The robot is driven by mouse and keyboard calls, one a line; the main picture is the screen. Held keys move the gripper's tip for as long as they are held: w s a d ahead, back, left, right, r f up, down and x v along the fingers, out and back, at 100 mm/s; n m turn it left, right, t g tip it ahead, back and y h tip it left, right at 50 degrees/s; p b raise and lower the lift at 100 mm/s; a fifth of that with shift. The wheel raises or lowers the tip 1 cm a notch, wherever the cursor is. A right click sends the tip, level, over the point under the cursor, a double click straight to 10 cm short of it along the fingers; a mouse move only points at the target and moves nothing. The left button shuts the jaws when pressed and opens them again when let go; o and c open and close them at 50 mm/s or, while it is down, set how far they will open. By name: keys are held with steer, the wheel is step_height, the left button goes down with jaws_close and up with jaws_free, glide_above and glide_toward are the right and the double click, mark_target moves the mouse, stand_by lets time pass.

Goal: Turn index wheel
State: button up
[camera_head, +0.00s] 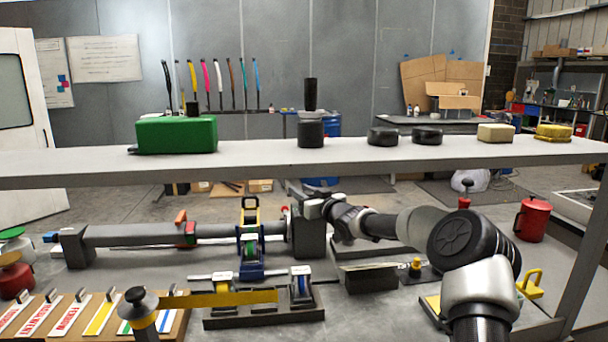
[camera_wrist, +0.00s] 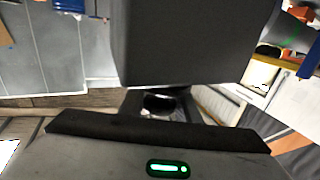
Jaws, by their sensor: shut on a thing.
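A long dark tube (camera_head: 145,235) lies level across the stand behind the bench. Its right end meets a dark upright block (camera_head: 308,238). My gripper (camera_head: 318,207) is at the upper right of this block, shut on a small part there. In the wrist view the block (camera_wrist: 180,42) fills the top middle, close to my gripper. A small black rounded part (camera_wrist: 160,103) shows between the block and the gripper body, and I take it for the index wheel. Most of the wheel is hidden by the block and my gripper, so its angle cannot be told.
A grey shelf (camera_head: 255,164) crosses above my arm, carrying a green case (camera_head: 177,134), dark cylinders and sponges. A blue-and-yellow clamp (camera_head: 250,240) stands left of the block. A tray (camera_head: 265,318) with small fixtures and a rack of labelled strips are in front. A red can (camera_head: 533,220) stands right.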

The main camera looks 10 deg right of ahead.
steer(key=r+n+y+p, duration=0.1)
steer(key=p, duration=0.2)
steer(key=shift+a+r+g+y, duration=0.1)
steer(key=shift+a+g+y, duration=0.05)
steer(key=shift+g+y, duration=0.25)
steer(key=shift+s+a+f+n+g+y+p, duration=0.2)
steer(key=shift+n+g+y+p, duration=0.45)
steer(key=shift+p, duration=0.6)
steer(key=shift+s+a+f+n+g+y+p, duration=0.1)
steer(key=shift+a+n+g+y+p, duration=0.05)
steer(key=shift+n+g+y+p, duration=0.4)
steer(key=shift+s+a+f+n+g+y+p, duration=0.1)
steer(key=shift+n+g+y+p, duration=0.25)
steer(key=shift+y, duration=0.35)
steer(key=o, duration=1)
steer(key=shift+o, duration=0.2)
steer(key=shift+f, duration=0.1)
